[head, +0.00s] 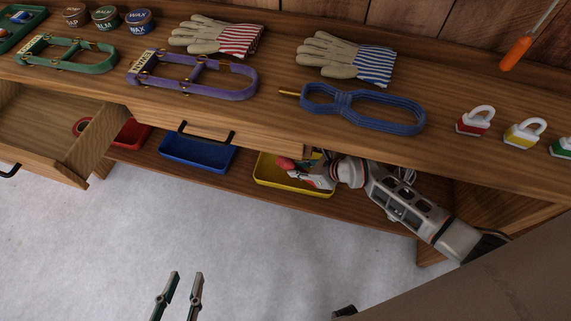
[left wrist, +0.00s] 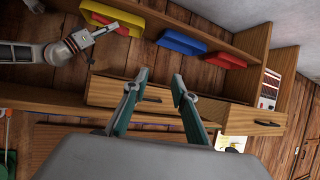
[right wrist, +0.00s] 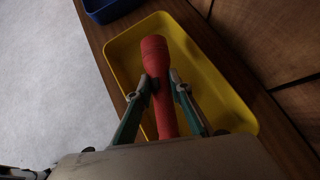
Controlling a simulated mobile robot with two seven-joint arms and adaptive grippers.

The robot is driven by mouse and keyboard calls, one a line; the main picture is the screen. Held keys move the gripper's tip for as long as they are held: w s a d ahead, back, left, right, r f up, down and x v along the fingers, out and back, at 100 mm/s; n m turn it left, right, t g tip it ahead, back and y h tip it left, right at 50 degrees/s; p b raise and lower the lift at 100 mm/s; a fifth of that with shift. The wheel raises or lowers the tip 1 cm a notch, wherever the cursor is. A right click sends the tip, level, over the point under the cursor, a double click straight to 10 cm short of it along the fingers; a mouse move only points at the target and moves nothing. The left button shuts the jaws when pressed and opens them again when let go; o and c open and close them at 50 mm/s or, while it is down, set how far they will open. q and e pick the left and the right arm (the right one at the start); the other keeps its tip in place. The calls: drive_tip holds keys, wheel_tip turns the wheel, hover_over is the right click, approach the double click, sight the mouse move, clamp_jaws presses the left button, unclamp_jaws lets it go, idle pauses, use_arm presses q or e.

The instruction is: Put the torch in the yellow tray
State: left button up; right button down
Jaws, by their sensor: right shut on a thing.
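The torch (right wrist: 157,77) is red and lies between the fingers of my right gripper (right wrist: 161,86), which is shut on it. In the right wrist view the torch is over the yellow tray (right wrist: 228,92); I cannot tell whether it touches the tray floor. In the head view the yellow tray (head: 265,171) stands on the lower shelf, and the red torch head (head: 286,163) shows at its back edge. My right arm reaches under the tabletop there and hides part of the tray. My left gripper (head: 187,275) is open and empty above the floor; its spread fingers show in the left wrist view (left wrist: 157,82).
A blue tray (head: 197,153) and a red tray (head: 132,133) share the lower shelf. An open drawer (head: 60,125) juts out at left. The tabletop above holds gloves (head: 350,60), halters (head: 193,80), a blue rope (head: 365,108), padlocks (head: 474,122) and tins.

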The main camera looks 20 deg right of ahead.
sight(287, 166)
drive_tip(key=shift+w+a+f, duration=0.35)
drive_tip(key=shift+w+a, duration=0.05)
drive_tip(key=shift+w, duration=0.2)
drive_tip(key=b+x, duration=0.2)
drive_tip(key=x, duration=0.1)
drive_tip(key=shift+a+f, duration=0.15)
drive_tip(key=shift+f, duration=0.05)
drive_tip(key=shift+w+a+r, duration=0.1)
drive_tip(key=shift+w+a, duration=0.05)
drive_tip(key=shift+w, duration=0.25)
drive_tip(key=shift+r, duration=0.15)
drive_tip(key=shift+f, duration=0.25)
drive_tip(key=c, duration=1.8)
unclamp_jaws()
use_arm(q)
drive_tip(key=shift+w+d+r+n+t+h, duration=0.15)
drive_tip(key=shift+w+d+r+n+t, duration=0.05)
drive_tip(key=shift+d+r+n, duration=0.2)
drive_tip(key=shift+w+d+r+n+t+h, duration=0.2)
drive_tip(key=shift+d+r, duration=0.1)
drive_tip(key=shift+d, duration=0.2)
use_arm(e)
drive_tip(key=shift+r, duration=0.1)
